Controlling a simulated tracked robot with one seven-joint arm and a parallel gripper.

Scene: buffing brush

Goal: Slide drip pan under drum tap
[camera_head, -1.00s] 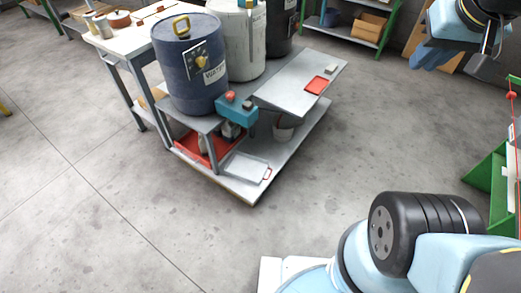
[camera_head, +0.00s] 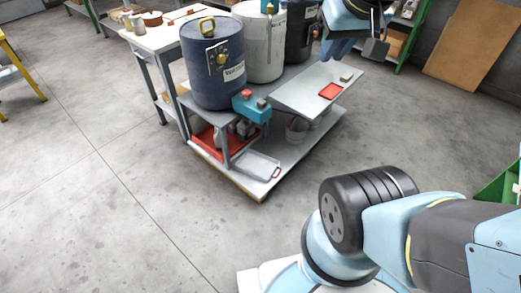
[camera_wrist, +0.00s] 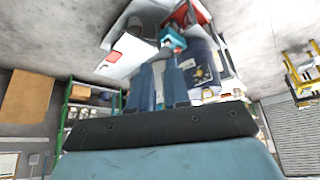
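A shallow grey pan with a red handle (camera_head: 255,166) lies on the low shelf at the front of the bench in the head view, apart from my gripper. A blue drum (camera_head: 212,75) stands above and behind it; its front fitting (camera_head: 222,58) is too small to make out as a tap. My gripper (camera_head: 336,48) is high at the upper right of the drum, over the far side of the bench. In the wrist view its two blue fingers (camera_wrist: 160,80) stand a little apart with nothing held between them.
A red tray (camera_head: 206,143) is on the low shelf left of the pan. A teal box with a red knob (camera_head: 250,105) overhangs the shelf. White and dark drums stand behind. The floor in front is clear.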

